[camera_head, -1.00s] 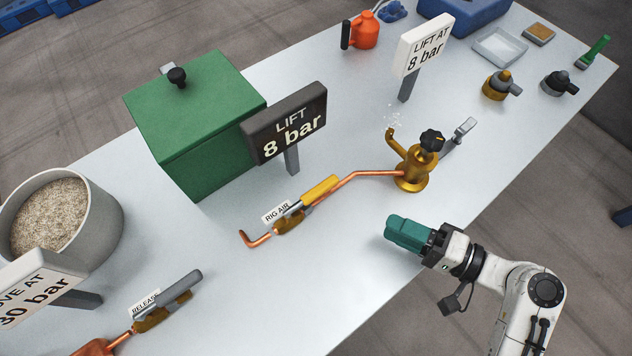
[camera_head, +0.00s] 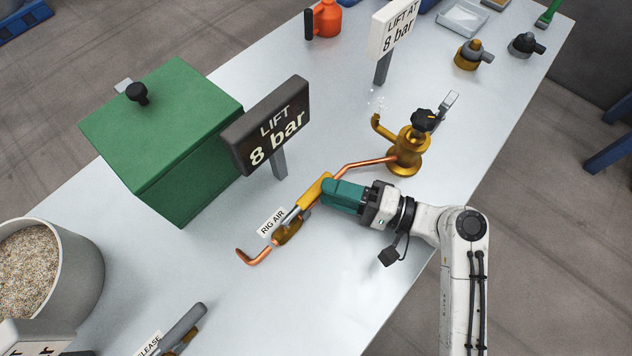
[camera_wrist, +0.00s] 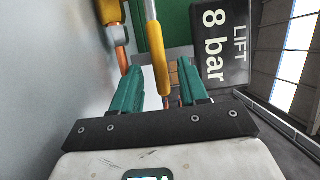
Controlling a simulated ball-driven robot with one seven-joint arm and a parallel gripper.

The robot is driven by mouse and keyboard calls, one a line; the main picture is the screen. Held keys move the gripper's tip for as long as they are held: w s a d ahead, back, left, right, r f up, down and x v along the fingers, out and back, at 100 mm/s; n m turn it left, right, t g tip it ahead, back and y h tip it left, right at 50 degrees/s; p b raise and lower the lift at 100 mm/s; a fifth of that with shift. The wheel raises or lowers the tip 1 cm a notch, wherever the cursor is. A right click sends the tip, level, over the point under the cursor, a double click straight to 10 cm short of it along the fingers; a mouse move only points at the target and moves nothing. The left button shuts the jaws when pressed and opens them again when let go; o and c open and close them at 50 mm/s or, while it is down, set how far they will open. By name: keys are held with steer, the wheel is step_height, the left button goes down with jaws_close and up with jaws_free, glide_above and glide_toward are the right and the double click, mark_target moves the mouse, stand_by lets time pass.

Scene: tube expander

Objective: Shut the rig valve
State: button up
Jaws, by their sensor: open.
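The rig valve is a brass body (camera_head: 287,232) on a copper pipe (camera_head: 252,257), tagged RIG AIR (camera_head: 272,221). Its yellow lever handle (camera_head: 316,189) lies roughly along the pipe. My gripper (camera_head: 327,192) is at the outer end of this handle. In the wrist view the yellow handle (camera_wrist: 158,66) reaches down between the two teal fingers of my gripper (camera_wrist: 154,90), which stand apart on either side of it. The fingers are open, and I cannot tell whether either touches the handle. The valve body also shows in the wrist view (camera_wrist: 113,32).
A LIFT 8 bar sign (camera_head: 270,125) and a green box (camera_head: 165,140) stand behind the valve. A brass fitting with a black knob (camera_head: 405,155) is to the right, joined by the pipe. A second valve tagged RELEASE (camera_head: 180,330) is at the front left. The tabletop between is clear.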

mark_target(317, 187)
steer(key=shift+x, duration=1.95)
steer(key=shift+c, duration=0.2)
jaws_close()
